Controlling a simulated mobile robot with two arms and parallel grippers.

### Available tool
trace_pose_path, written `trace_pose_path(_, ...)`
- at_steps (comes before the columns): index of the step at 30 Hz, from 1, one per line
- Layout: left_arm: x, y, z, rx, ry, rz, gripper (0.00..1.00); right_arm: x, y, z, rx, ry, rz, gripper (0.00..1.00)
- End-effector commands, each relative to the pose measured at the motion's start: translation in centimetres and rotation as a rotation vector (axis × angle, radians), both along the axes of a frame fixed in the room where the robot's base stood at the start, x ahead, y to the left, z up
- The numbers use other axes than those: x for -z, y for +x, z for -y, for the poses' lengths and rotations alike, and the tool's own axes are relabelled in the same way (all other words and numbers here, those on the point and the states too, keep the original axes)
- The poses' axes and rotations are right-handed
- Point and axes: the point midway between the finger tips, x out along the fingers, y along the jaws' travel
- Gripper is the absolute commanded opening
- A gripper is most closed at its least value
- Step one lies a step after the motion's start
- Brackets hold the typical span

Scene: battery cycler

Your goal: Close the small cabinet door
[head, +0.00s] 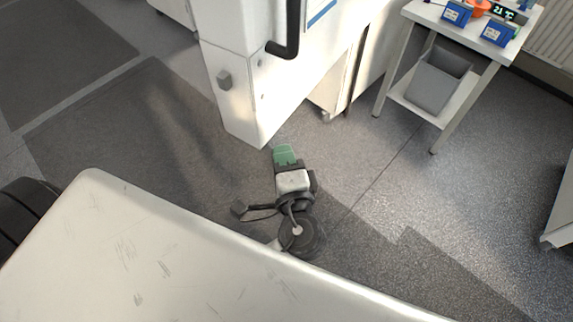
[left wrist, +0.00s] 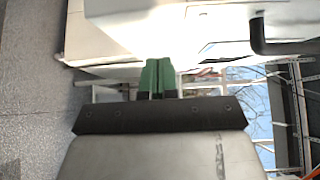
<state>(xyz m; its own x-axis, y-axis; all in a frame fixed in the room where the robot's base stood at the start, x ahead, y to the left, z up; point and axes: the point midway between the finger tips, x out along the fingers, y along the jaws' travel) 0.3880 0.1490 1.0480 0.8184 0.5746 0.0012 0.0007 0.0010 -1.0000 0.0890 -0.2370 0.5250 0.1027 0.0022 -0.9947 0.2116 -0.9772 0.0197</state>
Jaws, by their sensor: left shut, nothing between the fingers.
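A white cabinet door (head: 238,95) with a black handle (head: 292,35) stands at the top middle of the head view. Its narrow edge, with a small grey latch block, faces the lower left. I cannot tell from here how far it stands open. My left gripper (head: 285,154) has green fingertips and is shut and empty, close to the door's lower corner in the picture; contact cannot be told. In the left wrist view the green fingers (left wrist: 157,78) are together in front of a white body, with the black handle (left wrist: 262,38) at right. My right gripper is not in view.
A white side table (head: 473,45) with blue devices and a grey bin (head: 438,85) on its lower shelf stands at the upper right. A radiator (head: 552,40) is behind it. Open grey floor (head: 380,215) lies between. My white base top fills the lower left.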

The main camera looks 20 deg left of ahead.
Motion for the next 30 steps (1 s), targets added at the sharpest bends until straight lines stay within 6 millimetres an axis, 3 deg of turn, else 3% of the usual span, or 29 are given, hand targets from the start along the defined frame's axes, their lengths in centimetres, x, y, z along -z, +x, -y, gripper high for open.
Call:
trace_pose_path(5, -0.5, 3.1, -2.2, -0.001, 0.004, 0.001, 0.00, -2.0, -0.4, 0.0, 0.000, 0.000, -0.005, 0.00)
trace_pose_path(12, -0.2, 3.5, -5.3, 0.001, 0.002, -0.003, 0.00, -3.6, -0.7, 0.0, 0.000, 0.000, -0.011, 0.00)
trace_pose_path(30, 0.1, 3.6, -6.5, 0.006, 0.000, -0.002, 0.00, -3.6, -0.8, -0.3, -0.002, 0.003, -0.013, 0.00)
